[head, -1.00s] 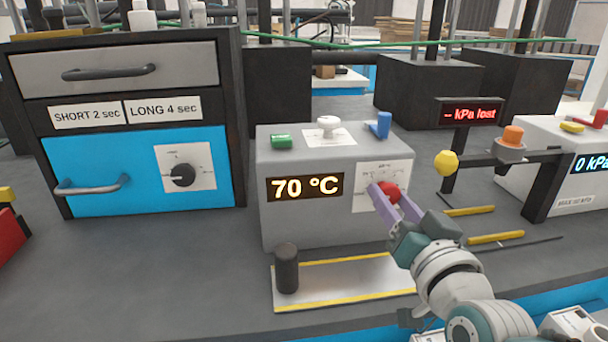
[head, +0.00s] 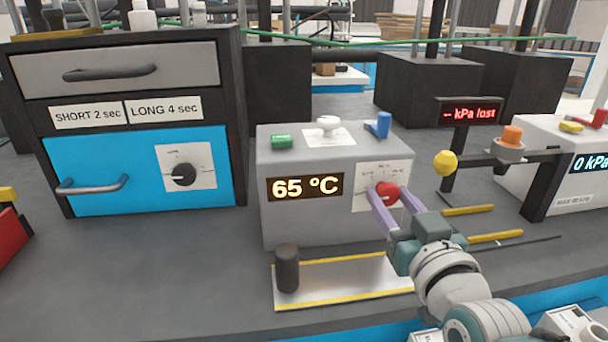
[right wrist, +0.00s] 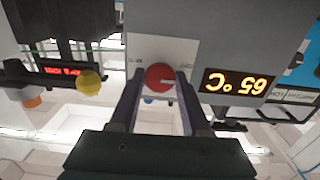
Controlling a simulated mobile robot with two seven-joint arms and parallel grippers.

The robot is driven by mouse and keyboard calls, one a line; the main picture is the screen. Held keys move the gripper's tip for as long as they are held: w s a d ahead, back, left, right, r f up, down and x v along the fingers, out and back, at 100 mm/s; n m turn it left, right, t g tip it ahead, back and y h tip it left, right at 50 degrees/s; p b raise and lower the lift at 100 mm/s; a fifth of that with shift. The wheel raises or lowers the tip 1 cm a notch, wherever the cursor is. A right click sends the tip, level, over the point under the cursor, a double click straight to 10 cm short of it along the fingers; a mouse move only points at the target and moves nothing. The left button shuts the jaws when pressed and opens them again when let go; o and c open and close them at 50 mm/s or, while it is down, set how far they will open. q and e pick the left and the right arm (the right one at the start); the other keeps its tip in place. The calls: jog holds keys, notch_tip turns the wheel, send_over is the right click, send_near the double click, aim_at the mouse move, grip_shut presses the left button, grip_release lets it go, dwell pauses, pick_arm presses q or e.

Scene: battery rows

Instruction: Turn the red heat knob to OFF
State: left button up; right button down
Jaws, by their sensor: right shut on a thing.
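The red heat knob (head: 387,194) sits on a white dial plate (head: 368,203) on the front of a grey heater box (head: 320,228). The box's display (head: 305,187) reads 65 °C. My right gripper (head: 388,200) is shut on the red knob, with one purple finger on each side of it. In the right wrist view the knob (right wrist: 160,77) shows between the two fingers, with a pale pointer line on its face. The fingers hide part of the dial's markings. My left gripper is not in view.
A green button (head: 282,141), a white knob (head: 328,124) and a blue lever (head: 379,126) are on top of the box. A yellow knob (head: 445,163) stands out to the right. A plate with a black post (head: 287,267) lies in front.

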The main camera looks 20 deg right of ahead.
jog(key=shift+f, duration=0.1)
jog(key=shift+c, duration=1.9)
grip_release()
jog(key=p+v, duration=0.1)
jog(key=v, duration=0.9)
jog(key=shift+p, duration=0.3)
